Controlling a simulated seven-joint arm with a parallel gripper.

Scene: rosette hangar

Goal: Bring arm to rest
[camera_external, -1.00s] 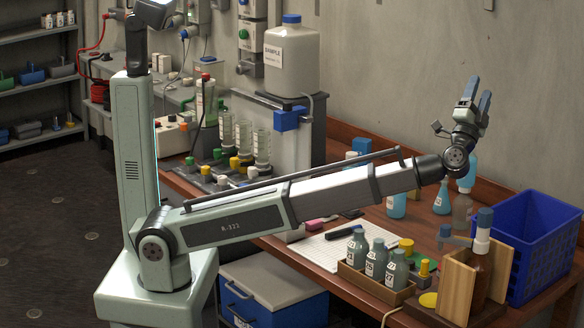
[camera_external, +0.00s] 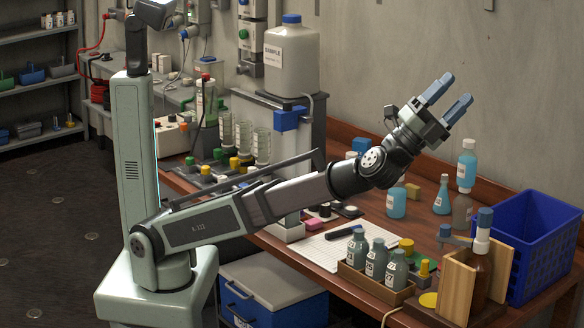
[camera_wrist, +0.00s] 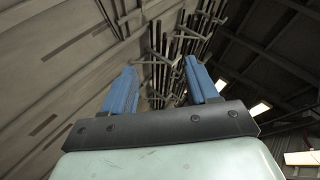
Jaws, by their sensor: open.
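My gripper (camera_external: 445,97) is raised above the wooden bench (camera_external: 470,187), with its two blue fingers pointing up and to the right. The fingers are spread apart with nothing between them. In the wrist view my gripper (camera_wrist: 160,90) shows the same two separated blue fingers against the wall and ceiling. My arm reaches from its pale green base across the front of the bench, with the wrist well clear of the objects below.
Below my wrist are blue bottles (camera_external: 396,203), a rack of grey bottles (camera_external: 376,260) and a white mat (camera_external: 318,248). A blue crate (camera_external: 545,250) and a brown pump bottle (camera_external: 482,268) stand at right. A large sample jug (camera_external: 291,62) stands behind. Air around the gripper is clear.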

